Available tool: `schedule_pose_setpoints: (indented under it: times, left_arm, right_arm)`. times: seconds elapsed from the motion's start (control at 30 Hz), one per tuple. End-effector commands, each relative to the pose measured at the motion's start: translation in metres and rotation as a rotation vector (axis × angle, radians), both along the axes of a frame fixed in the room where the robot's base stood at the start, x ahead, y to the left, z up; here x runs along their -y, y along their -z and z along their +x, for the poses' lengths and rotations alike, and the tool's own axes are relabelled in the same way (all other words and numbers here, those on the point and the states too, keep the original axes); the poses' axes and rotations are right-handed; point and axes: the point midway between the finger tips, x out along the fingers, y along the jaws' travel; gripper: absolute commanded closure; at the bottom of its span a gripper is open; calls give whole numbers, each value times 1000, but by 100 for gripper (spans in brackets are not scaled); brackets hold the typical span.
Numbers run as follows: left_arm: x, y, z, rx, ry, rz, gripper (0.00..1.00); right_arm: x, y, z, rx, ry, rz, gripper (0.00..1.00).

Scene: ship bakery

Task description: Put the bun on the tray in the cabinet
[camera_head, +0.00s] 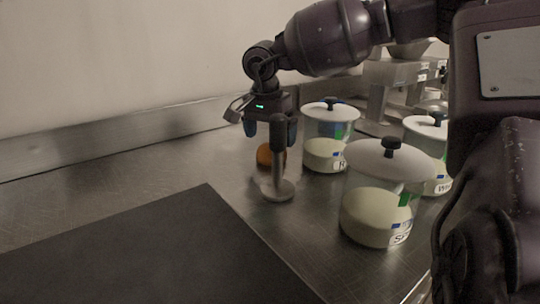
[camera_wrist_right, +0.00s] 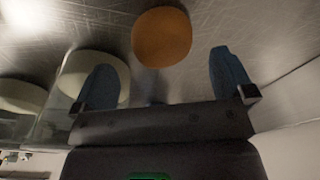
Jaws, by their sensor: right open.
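My left gripper is out of view. I see no cabinet, and no clear tray.
Several lidded glass jars (camera_head: 368,215) stand to the right. Scales (camera_head: 385,85) are behind them. A dark flat slab (camera_head: 140,260) covers the lower left.

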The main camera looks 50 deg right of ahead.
Motion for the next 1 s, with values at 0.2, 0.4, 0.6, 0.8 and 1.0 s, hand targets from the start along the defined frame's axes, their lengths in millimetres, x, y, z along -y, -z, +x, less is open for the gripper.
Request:
schedule_pose_setpoints:
  times: [0.2, 0.4, 0.6, 0.8, 1.0]
  left_arm:
    - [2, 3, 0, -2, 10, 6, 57]
    - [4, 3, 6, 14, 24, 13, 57]
    - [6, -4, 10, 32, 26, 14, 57]
    - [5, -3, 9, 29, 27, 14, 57]
    - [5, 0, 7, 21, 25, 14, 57]
  right_arm:
    - [3, 25, 2, -6, 1, 0, 0]
    - [7, 48, 2, -4, 1, 1, 0]
    - [8, 51, 2, 1, 0, 1, 0]
    - [8, 50, 2, 2, 0, 1, 9]
    - [8, 51, 2, 1, 0, 2, 40]
